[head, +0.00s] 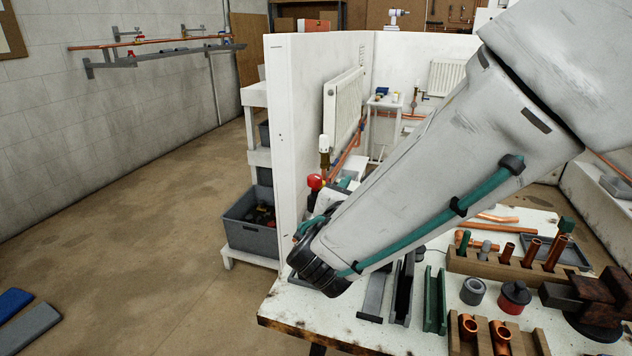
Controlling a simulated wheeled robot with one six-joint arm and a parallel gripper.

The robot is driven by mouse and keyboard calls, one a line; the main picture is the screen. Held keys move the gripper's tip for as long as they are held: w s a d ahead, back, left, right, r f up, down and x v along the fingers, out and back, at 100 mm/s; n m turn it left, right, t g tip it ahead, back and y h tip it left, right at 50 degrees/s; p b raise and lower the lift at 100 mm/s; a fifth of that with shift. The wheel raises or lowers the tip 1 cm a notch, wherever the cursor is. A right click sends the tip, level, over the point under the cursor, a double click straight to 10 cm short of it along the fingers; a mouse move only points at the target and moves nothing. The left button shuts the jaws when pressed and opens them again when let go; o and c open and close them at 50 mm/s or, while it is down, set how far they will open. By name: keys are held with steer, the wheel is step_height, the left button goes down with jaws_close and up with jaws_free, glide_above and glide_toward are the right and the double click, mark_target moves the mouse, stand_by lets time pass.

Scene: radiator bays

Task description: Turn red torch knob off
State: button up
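A small red knob-like part (314,181) shows just left of my arm, beside the near end of the white partition. It may be the torch's red knob, but its setting cannot be read at this size. A white-capped fitting (324,146) stands just above it. The torch body cannot be made out; my arm covers much of that area. My arm comes down from the upper right to a dark wrist joint below the red part. My gripper's fingers do not show, so their distance from the knob cannot be told.
A workbench (292,306) holds a wooden block (485,264) with copper pipes, a red-and-black round can (514,297) and dark channel pieces. The white partition (292,120) stands behind. A grey crate (250,238) sits on a low shelf. The floor at left is mostly clear.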

mark_target(314, 185)
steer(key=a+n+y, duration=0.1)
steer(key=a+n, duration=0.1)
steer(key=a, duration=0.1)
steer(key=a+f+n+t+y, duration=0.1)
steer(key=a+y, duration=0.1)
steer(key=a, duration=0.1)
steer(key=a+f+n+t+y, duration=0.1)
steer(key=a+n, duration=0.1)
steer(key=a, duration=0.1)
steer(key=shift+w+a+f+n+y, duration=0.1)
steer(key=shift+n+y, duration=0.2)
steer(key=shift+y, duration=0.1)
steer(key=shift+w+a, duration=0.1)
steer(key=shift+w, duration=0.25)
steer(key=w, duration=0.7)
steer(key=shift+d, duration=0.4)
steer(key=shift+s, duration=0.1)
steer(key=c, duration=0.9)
